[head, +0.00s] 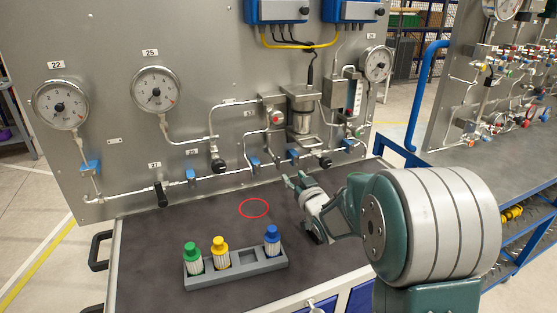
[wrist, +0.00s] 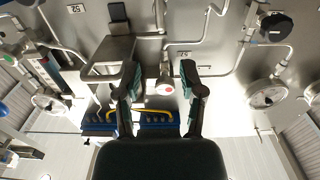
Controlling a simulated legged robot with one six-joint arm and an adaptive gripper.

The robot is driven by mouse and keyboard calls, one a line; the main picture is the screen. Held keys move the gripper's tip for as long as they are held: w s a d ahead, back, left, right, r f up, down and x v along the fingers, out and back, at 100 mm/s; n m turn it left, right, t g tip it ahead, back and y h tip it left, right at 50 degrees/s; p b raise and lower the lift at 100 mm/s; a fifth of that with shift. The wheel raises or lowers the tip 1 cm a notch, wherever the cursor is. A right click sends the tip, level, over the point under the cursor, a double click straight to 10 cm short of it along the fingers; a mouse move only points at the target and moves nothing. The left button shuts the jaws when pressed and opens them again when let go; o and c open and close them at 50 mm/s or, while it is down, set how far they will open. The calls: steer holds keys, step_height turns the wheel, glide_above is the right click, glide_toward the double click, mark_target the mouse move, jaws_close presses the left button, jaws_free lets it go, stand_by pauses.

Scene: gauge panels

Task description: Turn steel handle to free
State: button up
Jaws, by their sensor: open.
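A steel, bent-rod handle (head: 318,146) shows at the filter unit (head: 301,112) on the panel. In the wrist view, which looks upside down, a bent steel frame (wrist: 92,58) that seems to be the same part lies left of my fingers. My gripper (head: 292,181) is open and empty, in front of the panel and below the filter. In the wrist view the two fingers (wrist: 159,72) are spread, with a red-and-white knob (wrist: 165,87) seen between them. I see no contact with the handle. Its exact pivot is too small to tell.
Gauges (head: 62,104) and black-handled valves (head: 161,193) line the panel. A grey rack (head: 236,270) with green, yellow and blue-capped bottles stands on the bench, beside a red circle (head: 254,208). Blue boxes (head: 276,11) are at the top. The bench front left is clear.

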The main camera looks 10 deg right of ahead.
mark_target(279, 159)
steer(key=w, duration=0.3)
steer(key=w+a, duration=0.1)
steer(key=w, duration=0.3)
steer(key=w+a, duration=0.1)
steer(key=w, duration=0.2)
steer(key=shift+w+f, duration=0.1)
steer(key=shift+w, duration=0.3)
jaws_close()
